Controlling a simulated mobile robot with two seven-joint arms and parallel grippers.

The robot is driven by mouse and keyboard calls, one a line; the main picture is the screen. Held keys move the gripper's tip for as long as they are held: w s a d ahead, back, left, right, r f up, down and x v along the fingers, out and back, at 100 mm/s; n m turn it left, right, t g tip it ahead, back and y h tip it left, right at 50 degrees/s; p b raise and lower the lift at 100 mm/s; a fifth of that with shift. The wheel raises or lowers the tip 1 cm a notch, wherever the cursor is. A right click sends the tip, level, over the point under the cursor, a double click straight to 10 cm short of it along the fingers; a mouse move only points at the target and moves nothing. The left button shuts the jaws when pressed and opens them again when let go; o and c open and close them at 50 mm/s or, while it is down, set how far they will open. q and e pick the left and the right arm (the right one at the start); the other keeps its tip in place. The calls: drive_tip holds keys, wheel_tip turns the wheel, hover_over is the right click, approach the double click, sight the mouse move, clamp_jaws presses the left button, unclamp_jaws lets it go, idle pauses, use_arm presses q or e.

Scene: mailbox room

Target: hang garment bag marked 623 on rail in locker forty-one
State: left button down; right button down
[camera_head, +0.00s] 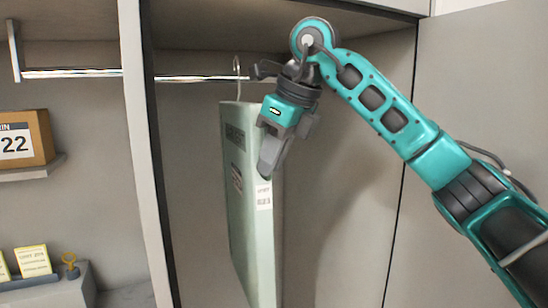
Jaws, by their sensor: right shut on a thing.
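A pale green garment bag (240,200) hangs upright inside the open locker, with a dark printed patch on its broad face. A small white label (264,196) on its narrow side is too small to read surely. Its wire hanger hook (238,66) rises to the metal rail (195,79). I cannot tell whether the hook rests over the rail or stands in front of it. My right gripper (267,168) is shut on the garment bag at its upper right edge, below the rail. My left gripper is not in view.
The locker's upright divider (140,150) stands left of the bag. Beyond it are another rail (72,73), a box marked 22 (26,140) on a small shelf, and yellow cards (33,261) on a grey ledge. The compartment is clear right of the bag, below my arm.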

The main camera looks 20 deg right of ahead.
drive_tip(key=shift+w, duration=0.6)
drive_tip(key=shift+w+f+b, duration=0.15)
drive_tip(key=shift+f+b, duration=0.15)
drive_tip(key=shift+f, duration=0.2)
drive_tip(key=shift+s+f+b, duration=0.2)
drive_tip(key=shift+f+b, duration=0.1)
drive_tip(key=shift+f, duration=0.25)
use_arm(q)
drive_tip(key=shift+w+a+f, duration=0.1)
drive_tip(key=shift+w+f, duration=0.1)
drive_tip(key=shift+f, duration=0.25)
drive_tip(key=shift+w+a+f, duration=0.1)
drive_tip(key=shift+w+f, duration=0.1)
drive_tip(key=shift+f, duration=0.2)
use_arm(e)
drive_tip(key=shift+f, duration=0.6)
